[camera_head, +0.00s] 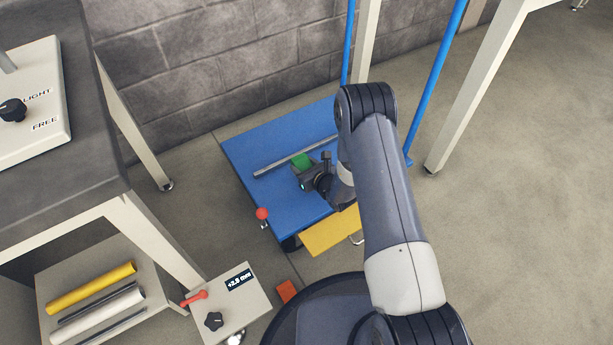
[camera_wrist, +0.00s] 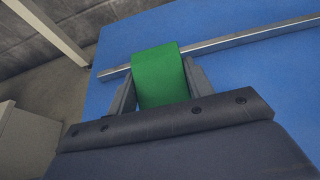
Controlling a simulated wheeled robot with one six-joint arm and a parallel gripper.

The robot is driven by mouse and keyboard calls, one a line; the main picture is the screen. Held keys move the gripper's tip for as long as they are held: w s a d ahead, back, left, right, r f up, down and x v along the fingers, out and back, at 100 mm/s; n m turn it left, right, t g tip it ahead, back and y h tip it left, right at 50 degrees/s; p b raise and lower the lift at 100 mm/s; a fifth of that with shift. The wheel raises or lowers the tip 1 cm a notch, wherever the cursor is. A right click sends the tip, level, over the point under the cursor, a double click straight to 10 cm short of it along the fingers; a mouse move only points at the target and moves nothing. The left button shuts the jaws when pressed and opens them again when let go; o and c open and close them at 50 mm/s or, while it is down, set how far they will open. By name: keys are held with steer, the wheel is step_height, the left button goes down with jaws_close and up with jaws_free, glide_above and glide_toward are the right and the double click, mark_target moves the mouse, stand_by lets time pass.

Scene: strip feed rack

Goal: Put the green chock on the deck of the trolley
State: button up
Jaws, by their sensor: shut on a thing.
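The green chock (camera_head: 301,160) is between the fingers of my gripper (camera_head: 304,168), over the blue deck of the trolley (camera_head: 290,203). In the wrist view the chock (camera_wrist: 160,75) fills the space between the two fingers of my gripper (camera_wrist: 158,85), and they are shut on it. The blue deck (camera_wrist: 240,75) lies below and around it. I cannot tell whether the chock touches the deck. A thin grey metal bar (camera_head: 285,154) lies across the deck just beyond the chock; it also shows in the wrist view (camera_wrist: 235,42).
A red ball knob (camera_head: 262,213) stands at the deck's near left edge. A yellow plate (camera_head: 328,233) is at its near side. Blue uprights (camera_head: 436,80) rise at the right. A grey bench (camera_head: 60,190) stands left, with rods on a low shelf (camera_head: 50,275). A brick wall (camera_head: 210,70) is behind.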

steer(key=shift+f+b, duration=0.7)
steer(key=shift+f, duration=1.25)
steer(key=shift+f, duration=0.15)
steer(key=shift+f+b, duration=0.15)
steer(key=shift+b, duration=0.15)
steer(key=o, duration=1.1)
steer(key=shift+s+d+r+p, duration=0.15)
steer(key=shift+r+p, duration=0.3)
steer(key=shift+p, duration=0.05)
steer(key=p+v, duration=0.3)
steer(key=v, duration=0.8)
steer(key=shift+s+d, duration=0.2)
steer(key=shift+o, duration=0.3)
